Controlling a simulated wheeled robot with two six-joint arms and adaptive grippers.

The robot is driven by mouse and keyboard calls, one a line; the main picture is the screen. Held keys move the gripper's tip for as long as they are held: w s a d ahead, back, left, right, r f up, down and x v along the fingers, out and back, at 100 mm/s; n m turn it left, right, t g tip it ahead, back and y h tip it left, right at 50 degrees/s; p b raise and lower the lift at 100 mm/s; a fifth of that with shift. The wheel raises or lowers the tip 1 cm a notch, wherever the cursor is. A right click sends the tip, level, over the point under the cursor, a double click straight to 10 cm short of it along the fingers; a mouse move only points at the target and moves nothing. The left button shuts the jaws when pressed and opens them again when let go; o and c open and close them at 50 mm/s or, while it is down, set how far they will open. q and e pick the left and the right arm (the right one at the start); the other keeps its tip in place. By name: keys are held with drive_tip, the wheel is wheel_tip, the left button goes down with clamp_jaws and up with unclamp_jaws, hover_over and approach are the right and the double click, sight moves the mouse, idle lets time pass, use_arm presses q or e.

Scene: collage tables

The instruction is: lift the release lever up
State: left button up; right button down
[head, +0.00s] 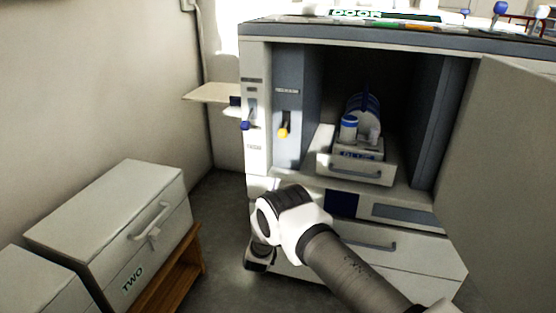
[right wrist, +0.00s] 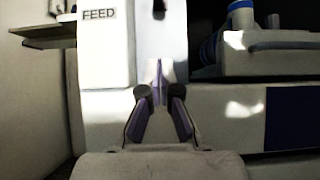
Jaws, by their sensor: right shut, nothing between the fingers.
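The cabinet (head: 258,160) has a lever with a yellow knob (head: 284,131) on a grey panel just left of its open bay. The small label above it is too small to read, so I cannot confirm it is the release lever. A second lever with a blue knob (head: 246,125) is on the white strip further left. My right gripper (head: 262,258) is low in front of the cabinet, below both levers. In the right wrist view its fingers (right wrist: 158,75) are together and empty, in front of the white cabinet face. My left gripper is not in view.
A drawer tray (head: 340,170) holding a blue-capped bottle sticks out of the bay. The open door (head: 510,170) blocks the right side. A beige shelf (head: 205,93) juts out left of the cabinet. Grey boxes, one marked TWO (head: 110,205), stand at the left. A FEED label (right wrist: 99,14) is visible.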

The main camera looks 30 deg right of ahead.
sight(284, 129)
drive_tip(key=shift+r, duration=0.15)
drive_tip(key=b+x, duration=0.3)
drive_tip(key=x, duration=0.6)
drive_tip(key=shift+d, duration=0.1)
drive_tip(key=r, duration=0.1)
drive_tip(key=r+b, duration=0.1)
drive_tip(key=r, duration=0.2)
drive_tip(key=shift+s+a, duration=0.3)
drive_tip(key=shift+a, duration=0.1)
drive_tip(key=shift+b, duration=0.3)
